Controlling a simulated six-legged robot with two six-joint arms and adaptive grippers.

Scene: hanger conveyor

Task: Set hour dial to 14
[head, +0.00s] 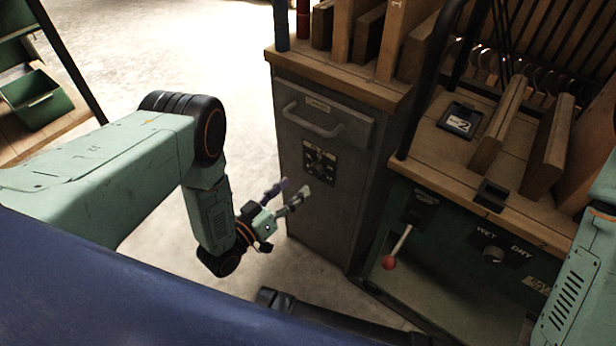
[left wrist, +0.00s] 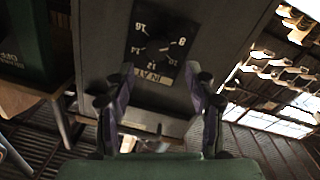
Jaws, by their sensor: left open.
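The hour dial is a dark square plate (head: 320,159) with pale marks on the front of a grey cabinet in the head view. In the left wrist view the dial plate (left wrist: 165,72) appears turned, with numbers including 8, 10, 12, 14 and 16 around a dark knob (left wrist: 157,47). I cannot tell which number the knob points to. My left gripper (head: 294,190) is open and empty, just below and in front of the plate. In the left wrist view its two fingers (left wrist: 160,78) stand apart, with the dial between and beyond their tips. My right gripper is out of view.
The grey cabinet (head: 300,205) has a drawer handle (head: 312,122) above the dial. To its right stands a green machine with a red-knobbed lever (head: 389,262), a WET/DRY knob (head: 493,255) and a display (head: 459,122) reading -2. Open floor lies left of the cabinet.

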